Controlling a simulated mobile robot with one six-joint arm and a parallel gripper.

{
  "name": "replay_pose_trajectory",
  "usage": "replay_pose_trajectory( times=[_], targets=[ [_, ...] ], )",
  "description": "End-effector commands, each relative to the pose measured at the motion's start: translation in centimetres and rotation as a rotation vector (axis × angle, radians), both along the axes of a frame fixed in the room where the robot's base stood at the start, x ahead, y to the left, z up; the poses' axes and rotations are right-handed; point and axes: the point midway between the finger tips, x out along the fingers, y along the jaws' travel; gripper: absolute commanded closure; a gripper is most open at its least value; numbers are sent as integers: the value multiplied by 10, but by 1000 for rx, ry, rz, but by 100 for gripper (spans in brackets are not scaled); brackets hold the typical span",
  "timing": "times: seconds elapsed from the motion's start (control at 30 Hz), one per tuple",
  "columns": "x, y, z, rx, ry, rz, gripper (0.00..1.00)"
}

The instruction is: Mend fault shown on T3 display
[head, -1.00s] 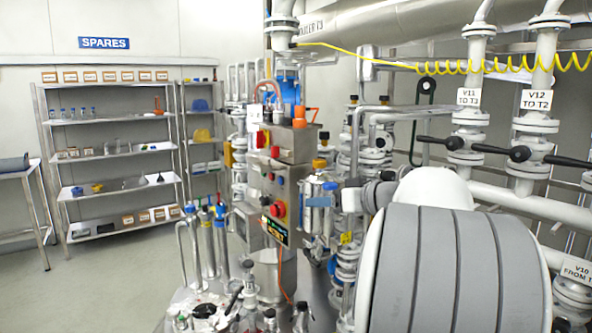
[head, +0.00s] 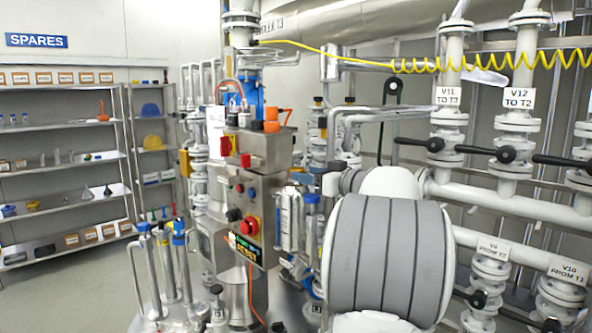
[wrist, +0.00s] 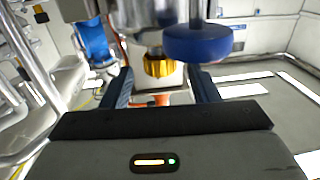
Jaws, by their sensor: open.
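A steel control box (head: 262,190) stands mid-picture in the head view. It has red and yellow buttons and a small dark display (head: 245,247) with green and orange characters too small to read. In the wrist view, my gripper (wrist: 160,88) is open, with two dark blue fingers apart. A gold ribbed cap or knob (wrist: 158,66) lies ahead between the fingers; I cannot tell whether they touch it. A round blue knob (wrist: 200,45) is just above right. In the head view my arm hides part of the piping, and my fingertips cannot be made out.
White pipes with black-handled valves, including V11 (head: 449,96) and V12 (head: 519,98), fill the right. A yellow coiled hose (head: 450,66) crosses above. The SPARES shelves (head: 62,164) hold small parts at left. Steel cylinders (head: 165,260) stand low in front. Floor at lower left is clear.

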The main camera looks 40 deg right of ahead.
Motion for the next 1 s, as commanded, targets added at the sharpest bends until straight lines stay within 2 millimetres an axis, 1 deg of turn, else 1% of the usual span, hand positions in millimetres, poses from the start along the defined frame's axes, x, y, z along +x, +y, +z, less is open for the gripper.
replay_pose_trajectory(
  times=[0.03,0.1,0.23,0.4,0.6,0.67,1.0],
  targets=[
    [10,3,1,1,1,4,45],
    [20,5,2,1,1,4,45],
    [34,8,1,2,1,2,45],
    [41,9,0,1,1,0,45],
    [41,9,0,1,1,0,45],
    [41,9,0,1,1,0,49],
    [41,9,0,1,1,0,77]
  ],
)
